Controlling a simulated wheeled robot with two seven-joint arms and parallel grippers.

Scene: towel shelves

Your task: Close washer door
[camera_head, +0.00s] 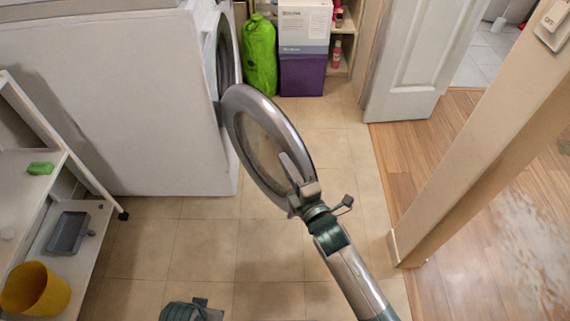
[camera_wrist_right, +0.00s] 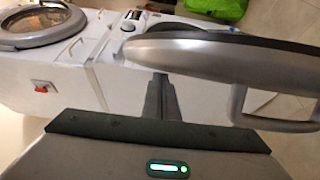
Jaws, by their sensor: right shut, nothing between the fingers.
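The white washer (camera_head: 150,100) stands at the left in the head view, its front facing right. Its round door (camera_head: 237,118), a grey ring around clear glass, stands open, swung out from the front. My right gripper (camera_head: 290,170) is shut and empty at the near face of the door, by its lower right rim. In the right wrist view the shut fingers (camera_wrist_right: 160,90) reach toward the grey door rim (camera_wrist_right: 215,55), and a handle-like loop (camera_wrist_right: 270,120) shows to their right. Whether they touch the door is unclear.
A white shelf cart (camera_head: 85,235) with a yellow bucket (camera_head: 35,290) and grey tray (camera_head: 70,232) stands at the left. A green bag (camera_head: 259,55) and purple box (camera_head: 302,75) are behind. A wooden door post (camera_head: 480,140) stands at right. Tiled floor is open between.

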